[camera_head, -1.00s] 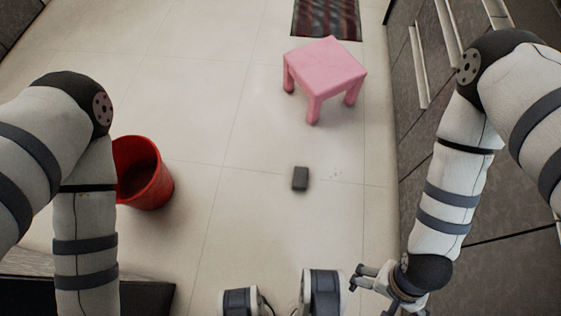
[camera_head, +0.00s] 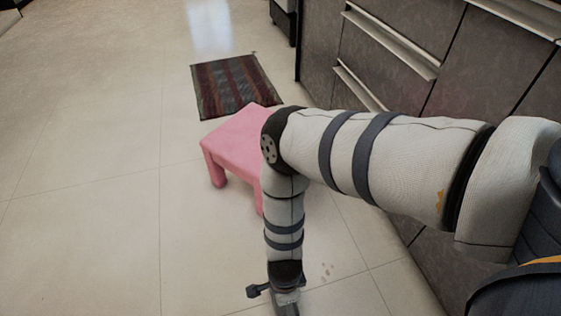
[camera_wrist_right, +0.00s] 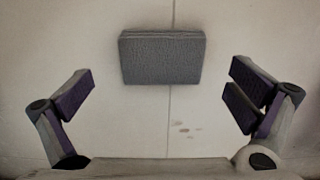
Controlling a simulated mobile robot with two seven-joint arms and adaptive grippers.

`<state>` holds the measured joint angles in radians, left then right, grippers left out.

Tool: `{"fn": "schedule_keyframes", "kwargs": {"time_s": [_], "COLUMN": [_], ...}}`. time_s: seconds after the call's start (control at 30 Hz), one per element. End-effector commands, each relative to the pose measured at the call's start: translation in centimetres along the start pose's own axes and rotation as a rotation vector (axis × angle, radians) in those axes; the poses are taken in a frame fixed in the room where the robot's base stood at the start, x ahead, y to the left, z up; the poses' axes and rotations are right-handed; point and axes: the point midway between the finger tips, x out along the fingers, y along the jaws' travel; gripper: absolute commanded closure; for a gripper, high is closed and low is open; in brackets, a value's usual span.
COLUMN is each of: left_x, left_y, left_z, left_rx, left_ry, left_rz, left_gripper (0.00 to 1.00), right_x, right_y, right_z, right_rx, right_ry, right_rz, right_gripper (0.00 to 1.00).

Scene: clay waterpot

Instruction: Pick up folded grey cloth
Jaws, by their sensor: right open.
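The folded grey cloth (camera_wrist_right: 161,57) lies flat on the pale tiled floor in the right wrist view. It is a small dark grey block, in the upper middle of that view. My right gripper (camera_wrist_right: 161,92) is open and empty. Its fingers are spread wide on both sides, with the cloth between and a little ahead of them. In the head view my right gripper (camera_head: 272,292) hangs low at the bottom middle, and the cloth does not show there. My left gripper is not in view.
A pink stool (camera_head: 232,143) stands behind my right arm, partly hidden by it. A striped rug (camera_head: 237,86) lies beyond it. Grey drawers (camera_head: 400,75) with long handles line the right side. Small marks (camera_wrist_right: 184,129) show on the floor near the cloth. The left floor is clear.

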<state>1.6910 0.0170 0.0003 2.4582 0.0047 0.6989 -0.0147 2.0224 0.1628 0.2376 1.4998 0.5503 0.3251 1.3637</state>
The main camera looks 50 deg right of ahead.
Motion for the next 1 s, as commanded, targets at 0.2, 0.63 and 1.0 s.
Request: {"fn": "schedule_keyframes", "kwargs": {"time_s": [0.2,0.63,1.0], "left_x": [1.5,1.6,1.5], "left_y": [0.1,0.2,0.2], "left_z": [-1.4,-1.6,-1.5], "left_rx": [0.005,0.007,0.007], "left_ry": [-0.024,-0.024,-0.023], "left_rz": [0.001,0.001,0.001], "left_gripper": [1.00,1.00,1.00], "right_x": [4.2,4.8,4.6], "right_y": [-0.1,-0.3,-0.2], "right_z": [-0.3,-0.2,-0.3], "right_rx": [-0.003,-0.003,-0.003], "right_ry": [0.002,0.000,0.000], "right_rz": [0.004,0.000,0.001], "right_gripper": [0.00,0.36,0.49]}}
